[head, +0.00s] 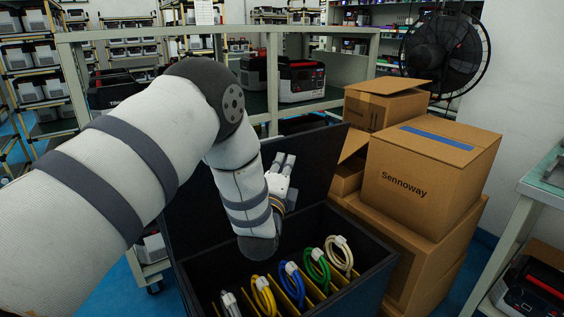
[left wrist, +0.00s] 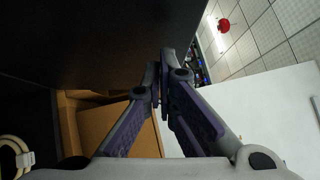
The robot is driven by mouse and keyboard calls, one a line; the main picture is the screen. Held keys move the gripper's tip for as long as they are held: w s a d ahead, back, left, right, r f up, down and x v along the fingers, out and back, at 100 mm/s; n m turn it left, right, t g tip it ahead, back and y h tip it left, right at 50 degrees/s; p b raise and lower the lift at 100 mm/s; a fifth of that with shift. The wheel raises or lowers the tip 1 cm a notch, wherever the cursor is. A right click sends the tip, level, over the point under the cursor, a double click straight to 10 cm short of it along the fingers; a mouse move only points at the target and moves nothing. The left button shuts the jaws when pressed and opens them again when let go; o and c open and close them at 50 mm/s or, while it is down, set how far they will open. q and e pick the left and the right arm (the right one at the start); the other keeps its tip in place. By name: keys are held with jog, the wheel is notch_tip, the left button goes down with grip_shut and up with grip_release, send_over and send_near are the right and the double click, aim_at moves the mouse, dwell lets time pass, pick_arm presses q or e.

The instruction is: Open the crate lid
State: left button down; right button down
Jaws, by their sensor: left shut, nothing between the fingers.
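The black crate (head: 375,290) stands open in front of me in the head view. Its lid (head: 318,160) is raised behind the crate's opening, and its dark face also fills the upper left of the left wrist view (left wrist: 85,35). My left gripper (head: 284,162) is in front of the lid, above the crate's opening; its fingers (left wrist: 163,75) are shut and empty, close to the lid. I cannot tell whether they touch it. My left arm hides the left part of the lid. My right gripper is not in view.
Coiled cables, among them a yellow one (head: 263,296) and a green one (head: 318,268), stand between dividers in the crate. Cardboard boxes (head: 425,180) are stacked close on the right. A metal rack (head: 350,80) stands behind the lid, and a table (head: 540,190) at far right.

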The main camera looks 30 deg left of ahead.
aim_at(269, 147)
pick_arm(q)
jog(key=shift+w+a+r, duration=0.1)
jog(key=shift+w+a, duration=0.1)
jog(key=shift+a, duration=0.2)
jog(key=a, duration=0.1)
jog(key=w+a+r, duration=0.1)
jog(key=a, duration=0.1)
jog(key=w+a, duration=0.1)
jog(key=a, duration=0.1)
jog(key=shift+w+a+r, duration=0.1)
jog(key=shift+a+r, duration=0.1)
jog(key=shift+r, duration=0.1)
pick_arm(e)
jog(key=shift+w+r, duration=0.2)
